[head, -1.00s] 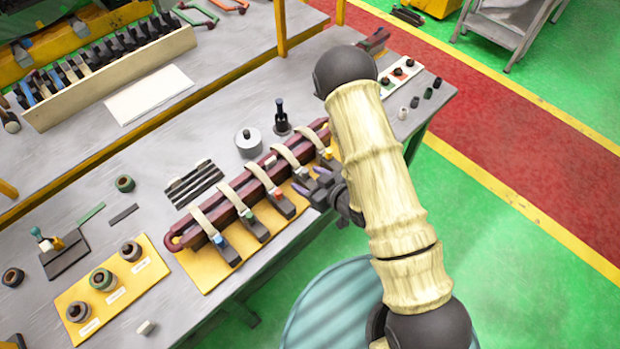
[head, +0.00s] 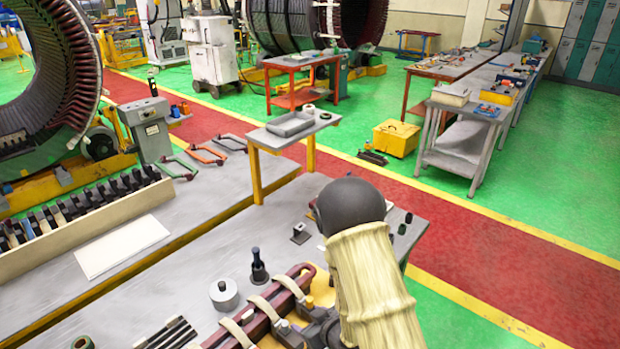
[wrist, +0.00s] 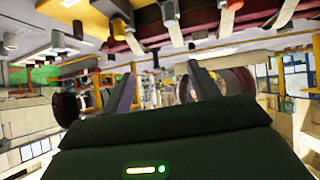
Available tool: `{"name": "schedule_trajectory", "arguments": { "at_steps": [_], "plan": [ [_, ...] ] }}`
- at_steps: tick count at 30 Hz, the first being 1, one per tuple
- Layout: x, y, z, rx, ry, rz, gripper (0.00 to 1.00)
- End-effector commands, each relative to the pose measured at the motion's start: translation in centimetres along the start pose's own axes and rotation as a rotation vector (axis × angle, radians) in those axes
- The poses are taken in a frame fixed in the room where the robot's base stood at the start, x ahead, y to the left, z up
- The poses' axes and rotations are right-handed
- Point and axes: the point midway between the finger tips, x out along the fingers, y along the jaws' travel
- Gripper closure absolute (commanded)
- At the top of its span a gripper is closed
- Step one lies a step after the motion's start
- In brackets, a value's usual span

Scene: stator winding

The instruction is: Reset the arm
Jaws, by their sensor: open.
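My arm (head: 375,285), in a cream sleeve with a dark joint, reaches over the right end of the workbench in the head view. My gripper (wrist: 162,78) is open, with nothing between its two fingers in the wrist view. In the head view it is largely hidden beside the arm at the bottom edge. A dark red coil bar (head: 301,276) with cream straps (head: 262,306) lies on the bench just left of the gripper. The wrist view looks inverted, with the coil (wrist: 150,40) and straps along its top, apart from the fingers.
A grey cylinder (head: 224,294) and a dark upright tool (head: 258,268) stand behind the coil. A white sheet (head: 122,245) and a rack of tools (head: 85,225) are at left. A small raised table (head: 285,130) stands behind.

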Motion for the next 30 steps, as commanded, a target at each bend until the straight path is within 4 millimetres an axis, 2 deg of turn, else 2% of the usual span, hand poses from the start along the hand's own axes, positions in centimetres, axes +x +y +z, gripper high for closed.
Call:
{"name": "schedule_trajectory", "arguments": {
  "at_steps": [1, 6, 12, 15, 20, 24, 27, 30],
  "plan": [
    [-0.3, 1.2, -0.1, 0.015, -0.03, 0.036, 0.4],
    [-2.8, 4.6, 0.3, 0.091, -0.167, 0.141, 0.4],
    [-7.0, 7.2, 1.2, 0.214, -0.323, 0.241, 0.4],
    [-9.5, 7.7, 1.8, 0.286, -0.397, 0.278, 0.4],
    [-13.8, 7.6, 2.8, 0.415, -0.509, 0.32, 0.4],
    [-17.5, 6.5, 3.8, 0.529, -0.599, 0.335, 0.4],
    [-19.5, 5.5, 4.2, 0.59, -0.646, 0.334, 0.4],
    [-20.5, 4.9, 4.4, 0.621, -0.673, 0.331, 0.4]
  ]
}}
